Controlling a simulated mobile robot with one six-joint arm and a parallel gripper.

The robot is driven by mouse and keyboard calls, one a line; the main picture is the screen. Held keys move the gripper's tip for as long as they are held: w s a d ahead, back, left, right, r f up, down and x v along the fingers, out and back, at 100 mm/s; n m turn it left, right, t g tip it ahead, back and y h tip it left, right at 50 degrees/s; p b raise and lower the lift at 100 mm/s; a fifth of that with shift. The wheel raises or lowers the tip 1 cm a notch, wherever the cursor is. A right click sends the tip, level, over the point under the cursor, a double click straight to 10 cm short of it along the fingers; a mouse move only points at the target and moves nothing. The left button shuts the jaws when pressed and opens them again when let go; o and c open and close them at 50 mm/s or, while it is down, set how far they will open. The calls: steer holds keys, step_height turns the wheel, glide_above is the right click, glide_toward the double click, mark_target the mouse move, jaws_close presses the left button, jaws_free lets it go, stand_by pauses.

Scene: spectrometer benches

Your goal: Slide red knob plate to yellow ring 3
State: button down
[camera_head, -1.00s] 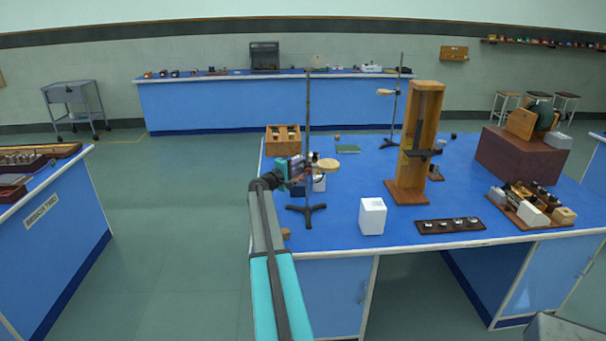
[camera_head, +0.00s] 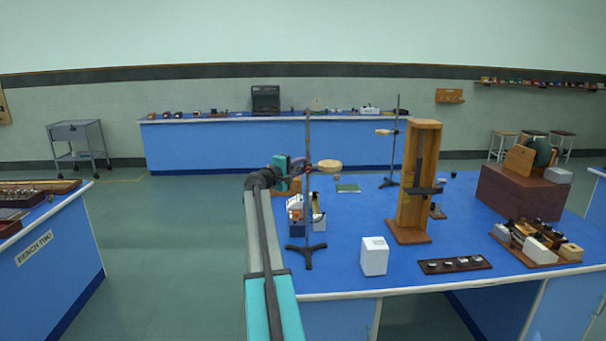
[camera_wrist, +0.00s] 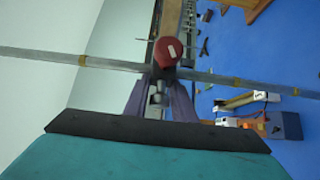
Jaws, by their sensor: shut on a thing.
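The red knob (camera_wrist: 168,50) shows in the wrist view, in front of the stand's rod (camera_wrist: 110,63). My gripper (camera_wrist: 167,78), with purple fingers, is shut on the knob plate at this knob. Narrow yellow rings mark the rod: one (camera_wrist: 82,61) to the left of the knob, two to the right (camera_wrist: 235,82) and (camera_wrist: 296,91). Their numbers are not readable. In the head view my gripper (camera_head: 296,166) is at the upper part of the upright rod (camera_head: 308,215), beside a round tan plate (camera_head: 330,166). The knob is not clear there.
The stand's dark tripod foot (camera_head: 306,252) rests on the blue bench. A white box (camera_head: 374,256) and a tall wooden frame (camera_head: 413,190) stand to the right. Air above the plate is free.

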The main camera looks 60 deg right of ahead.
steer(key=shift+r, duration=0.1)
steer(key=c, duration=1.6)
jaws_free()
steer(key=shift+d, duration=0.1)
steer(key=shift+c, duration=0.2)
steer(key=w+a+b, duration=0.2)
steer(key=a+b, duration=0.1)
steer(key=a, duration=1)
steer(key=shift+a+b, duration=0.35)
steer(key=shift+w, duration=0.1)
